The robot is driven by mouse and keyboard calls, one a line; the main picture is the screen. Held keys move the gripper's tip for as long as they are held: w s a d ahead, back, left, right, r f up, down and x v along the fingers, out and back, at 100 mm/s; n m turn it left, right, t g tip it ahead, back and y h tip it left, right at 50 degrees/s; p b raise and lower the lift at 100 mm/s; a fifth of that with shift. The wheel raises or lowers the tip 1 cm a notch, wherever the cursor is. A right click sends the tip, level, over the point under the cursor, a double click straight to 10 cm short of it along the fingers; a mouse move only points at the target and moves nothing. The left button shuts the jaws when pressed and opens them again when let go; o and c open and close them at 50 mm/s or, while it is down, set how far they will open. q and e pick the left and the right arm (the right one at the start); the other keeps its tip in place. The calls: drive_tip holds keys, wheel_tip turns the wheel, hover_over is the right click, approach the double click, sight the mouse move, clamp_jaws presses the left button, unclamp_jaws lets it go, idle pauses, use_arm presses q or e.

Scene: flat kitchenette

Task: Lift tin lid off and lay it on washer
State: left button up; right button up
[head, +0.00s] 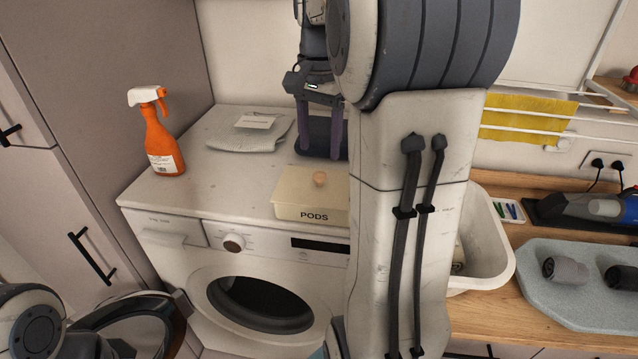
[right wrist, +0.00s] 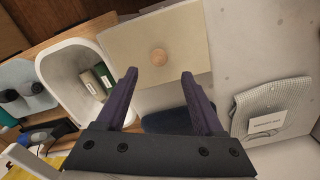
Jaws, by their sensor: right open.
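A cream tin marked PODS (head: 310,214) stands on the front part of the white washer's top (head: 190,160). Its flat cream lid (head: 294,184) is on it and has a round wooden knob (head: 320,179). The right wrist view shows the lid (right wrist: 190,30) and knob (right wrist: 159,57) from above. My right gripper (head: 320,154) is open and empty, with its purple fingers behind and above the tin. In the right wrist view its fingertips (right wrist: 159,75) point towards the knob, which appears between and just beyond them. My right arm hides the tin's right end. My left gripper is not visible.
An orange spray bottle (head: 161,140) stands at the washer's left. A folded grey cloth with a card (head: 236,139) lies at the back, beside a dark tray (head: 312,132). A white basin (head: 488,245) stands right of the tin. The washer's front left top is clear.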

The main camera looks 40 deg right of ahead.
sight(319, 173)
drive_tip(key=shift+s+a+f+p, duration=0.1)
drive_tip(key=shift+f+p, duration=0.3)
drive_tip(key=shift+f, duration=1.1)
drive_tip(key=shift+s+a+f+p, duration=0.1)
drive_tip(key=shift+f+p, duration=0.25)
drive_tip(key=shift+f, duration=1.1)
clamp_jaws()
